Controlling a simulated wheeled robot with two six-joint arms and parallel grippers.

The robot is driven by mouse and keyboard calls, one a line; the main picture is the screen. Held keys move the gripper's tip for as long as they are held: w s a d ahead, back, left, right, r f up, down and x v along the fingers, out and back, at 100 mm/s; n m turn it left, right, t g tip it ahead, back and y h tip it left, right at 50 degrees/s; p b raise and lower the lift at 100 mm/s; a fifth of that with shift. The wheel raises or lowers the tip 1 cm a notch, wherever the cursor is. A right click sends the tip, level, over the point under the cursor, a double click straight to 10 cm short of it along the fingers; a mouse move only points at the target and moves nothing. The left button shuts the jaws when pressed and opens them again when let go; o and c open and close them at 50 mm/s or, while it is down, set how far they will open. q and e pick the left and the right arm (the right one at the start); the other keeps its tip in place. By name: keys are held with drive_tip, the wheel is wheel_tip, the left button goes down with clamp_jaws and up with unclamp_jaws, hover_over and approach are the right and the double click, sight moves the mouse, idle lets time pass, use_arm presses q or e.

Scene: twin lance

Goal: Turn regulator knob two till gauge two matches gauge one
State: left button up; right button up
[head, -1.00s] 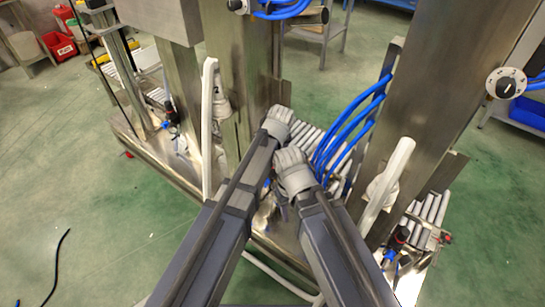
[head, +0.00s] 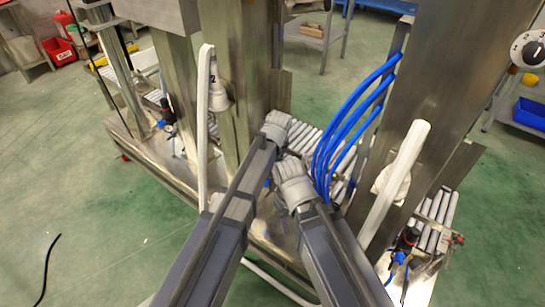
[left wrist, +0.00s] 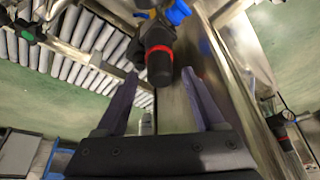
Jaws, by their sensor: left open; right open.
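In the left wrist view, my left gripper (left wrist: 160,76) is open. A black regulator knob with a red ring (left wrist: 159,60) lies in line with the gap between its fingers; I cannot tell whether they touch it. A second red-ringed regulator (left wrist: 282,130) with a small round gauge (left wrist: 289,115) shows at the right edge. In the head view, one regulator (head: 166,112) stands at the left and another (head: 408,240) at the right. My right gripper (head: 283,207) is open, low between the arms, partly hidden. No gauge reading is legible, and I cannot tell which knob is number two.
Blue hoses (head: 345,125) run beside a steel column (head: 415,100). White handles (head: 204,130) stand left and right of my arms. Roller conveyors (head: 440,215) lie at the machine's base. A dial (head: 530,48) is at the upper right.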

use_arm(q)
clamp_jaws()
idle(0.5)
drive_tip(key=shift+m, duration=0.3)
drive_tip(key=m+h, duration=0.1)
drive_tip(key=m, duration=0.1)
drive_tip(key=shift+a+m, duration=0.15)
drive_tip(key=shift+m, duration=0.25)
drive_tip(key=shift+m+g+h, duration=0.3)
drive_tip(key=shift+m+h, duration=0.6)
drive_tip(key=shift+m, duration=1.2)
unclamp_jaws()
